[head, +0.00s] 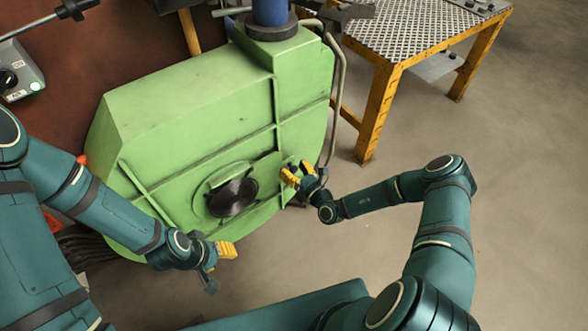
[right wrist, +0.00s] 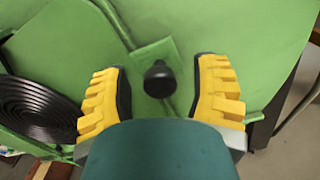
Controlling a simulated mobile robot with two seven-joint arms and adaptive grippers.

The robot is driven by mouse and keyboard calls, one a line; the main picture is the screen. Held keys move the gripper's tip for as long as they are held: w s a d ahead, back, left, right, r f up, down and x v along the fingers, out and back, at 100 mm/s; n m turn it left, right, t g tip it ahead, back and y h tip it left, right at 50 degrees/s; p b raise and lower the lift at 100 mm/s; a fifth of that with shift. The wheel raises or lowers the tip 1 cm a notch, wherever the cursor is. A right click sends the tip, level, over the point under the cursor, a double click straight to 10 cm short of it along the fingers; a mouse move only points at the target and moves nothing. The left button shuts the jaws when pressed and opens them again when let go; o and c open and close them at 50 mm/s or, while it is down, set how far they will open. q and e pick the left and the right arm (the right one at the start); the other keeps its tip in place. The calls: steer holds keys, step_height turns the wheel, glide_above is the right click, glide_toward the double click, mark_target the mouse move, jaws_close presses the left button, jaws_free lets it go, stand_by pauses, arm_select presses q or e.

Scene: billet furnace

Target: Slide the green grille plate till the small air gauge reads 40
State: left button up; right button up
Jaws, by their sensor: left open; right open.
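The green grille plate (head: 264,170) lies on the front of the big green housing, beside a round dark grille (head: 232,197). In the right wrist view, a black knob (right wrist: 159,79) stands on a small green tab (right wrist: 150,52). My right gripper (head: 297,177) is open at the plate's right side; in its wrist view the yellow fingers (right wrist: 162,95) stand on either side of the knob, with gaps on both sides. My left gripper (head: 224,250) is open and empty below the grille, apart from the housing. I cannot make out the small air gauge in either view.
The green housing (head: 185,100) has raised ribs and a blue pipe (head: 270,12) on top. A grey control box (head: 18,75) is at the far left. A yellow-legged table (head: 425,30) stands at the back right. The floor at right is clear.

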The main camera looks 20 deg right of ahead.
jaws_close()
steer(key=shift+w+d+r+p, duration=0.1)
steer(key=shift+w+d+p, duration=0.1)
steer(key=shift+d, duration=0.25)
steer(key=shift+w+d+p, duration=0.15)
steer(key=shift+d+p, duration=0.05)
steer(key=shift+d, duration=0.25)
jaws_free()
steer(key=shift+s, duration=0.15)
steer(key=v, duration=1.1)
steer(key=shift+s, duration=0.4)
steer(key=shift+d, duration=0.1)
